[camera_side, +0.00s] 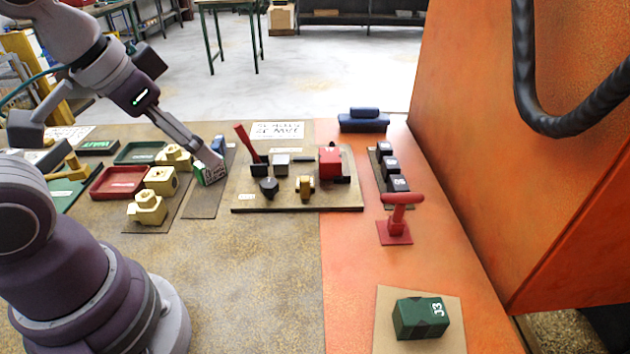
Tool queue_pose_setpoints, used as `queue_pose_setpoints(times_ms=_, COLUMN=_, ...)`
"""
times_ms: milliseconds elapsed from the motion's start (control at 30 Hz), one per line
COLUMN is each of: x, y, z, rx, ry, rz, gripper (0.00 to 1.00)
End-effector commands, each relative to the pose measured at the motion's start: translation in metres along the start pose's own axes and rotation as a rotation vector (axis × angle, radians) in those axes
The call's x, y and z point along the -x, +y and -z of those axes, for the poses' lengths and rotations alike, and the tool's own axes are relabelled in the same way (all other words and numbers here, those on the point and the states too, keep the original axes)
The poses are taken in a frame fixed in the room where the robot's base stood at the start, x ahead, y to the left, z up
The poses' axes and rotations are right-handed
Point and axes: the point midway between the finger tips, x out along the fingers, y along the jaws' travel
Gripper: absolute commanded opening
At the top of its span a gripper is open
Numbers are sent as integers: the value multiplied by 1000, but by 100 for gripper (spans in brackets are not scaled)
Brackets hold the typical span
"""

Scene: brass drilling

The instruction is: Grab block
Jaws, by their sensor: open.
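My gripper (207,163) reaches down from the upper left and is open. Its tip is at a small green and white block (206,177) on a dark strip (203,202) left of the middle. I cannot tell whether the fingers are around the block or only above it. A small blue piece (218,145) stands just behind the tip. A larger green block (420,317) marked in white rests on a tan plate (392,340) at the lower right, far from my gripper.
Cream fixture blocks (161,181) and a red tray (119,182) stand to the left. A tan board (335,200) with several parts lies to the right. A red T-handled stand (401,200) and an orange wall (510,150) are farther right. The front mat is clear.

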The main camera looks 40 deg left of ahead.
Motion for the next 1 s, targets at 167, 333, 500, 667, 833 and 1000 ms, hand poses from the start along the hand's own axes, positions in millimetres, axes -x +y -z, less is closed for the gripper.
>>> queue_pose_setpoints(times_ms=167, x=0, y=0, z=0, rx=0, ry=0, rz=0, gripper=60)
queue_pose_setpoints(times_ms=333, x=0, y=0, z=0, rx=0, ry=0, rz=0, gripper=81)
queue_pose_setpoints(times_ms=500, x=0, y=0, z=0, rx=0, ry=0, rz=0, gripper=85)
queue_pose_setpoints(times_ms=667, x=0, y=-1, z=1, rx=3, ry=-2, rz=2, gripper=85)
queue_pose_setpoints(times_ms=833, x=-7, y=-33, z=26, rx=139, ry=-94, rz=63, gripper=85)
queue_pose_setpoints(times_ms=1000, x=-34, y=-118, z=45, rx=394, ry=-252, rz=146, gripper=85)
